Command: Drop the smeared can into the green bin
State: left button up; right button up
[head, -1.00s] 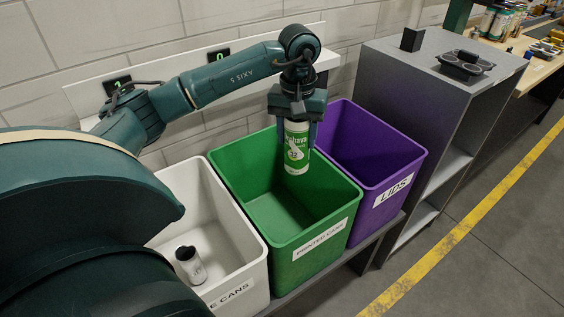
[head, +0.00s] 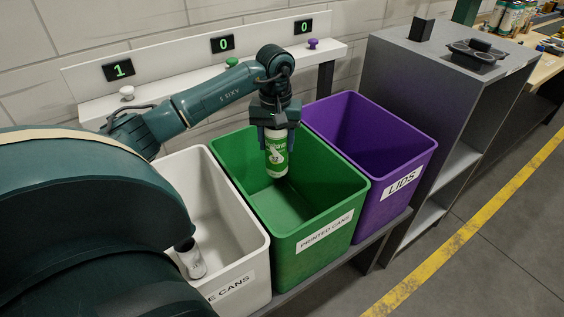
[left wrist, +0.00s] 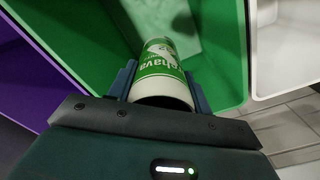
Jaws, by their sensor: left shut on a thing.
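The green and white printed can (head: 276,158) is held upright by my left gripper (head: 275,128), which is shut on it. The can hangs inside the mouth of the green bin (head: 326,247), over its back part, above the floor. The left wrist view shows the can (left wrist: 160,75) between the two fingers of my left gripper (left wrist: 163,85), with the green wall (left wrist: 85,30) around it. Whether its print is smeared is too small to tell. The bin's label reads "PRINTED CANS". My right gripper is not in view.
A white bin (head: 258,246) with one plain can (head: 191,260) stands left of the green bin. A purple bin (head: 412,158) labelled "LIDS" stands right. Behind, a white shelf (head: 190,90) carries counters reading 1, 0 and 0. A grey cabinet (head: 400,75) stands at right.

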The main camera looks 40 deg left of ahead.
pick_arm(q)
notch_tip(320, 180, down, 3)
jog(key=shift+r+b, duration=0.2)
jog(key=shift+b, duration=0.35)
jog(key=o, duration=1)
jog(key=shift+r, duration=0.15)
notch_tip(320, 180, up, 13)
jog(key=shift+p, duration=0.65)
